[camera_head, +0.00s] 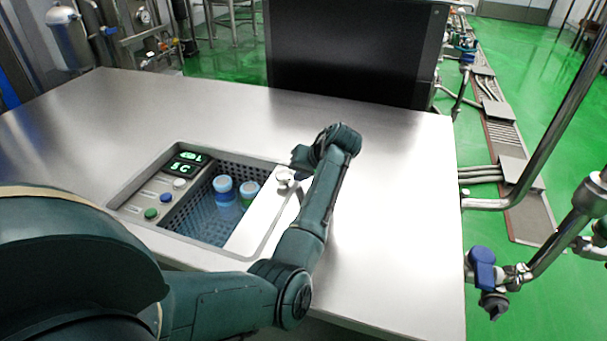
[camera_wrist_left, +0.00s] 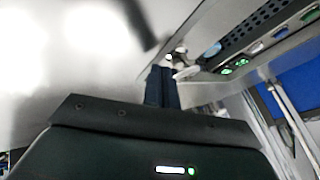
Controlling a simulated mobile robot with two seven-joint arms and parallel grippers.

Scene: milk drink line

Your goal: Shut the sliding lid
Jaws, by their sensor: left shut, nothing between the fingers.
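The sliding lid (camera_head: 257,222) is a pale metal panel over the right end of a sunken basin in the steel table. The basin's left and middle part is uncovered. A whitish knob (camera_head: 285,178) stands on the lid near its back edge; it also shows in the left wrist view (camera_wrist_left: 181,58). My left gripper (camera_head: 298,163) is shut and empty, right beside the knob, just behind and to its right. Its dark fingers (camera_wrist_left: 163,82) reach up to the knob in the wrist view; I cannot tell whether they touch it. My right gripper is not in view.
The steel table (camera_head: 385,215) is clear to the right. A dark box (camera_head: 352,50) stands behind.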

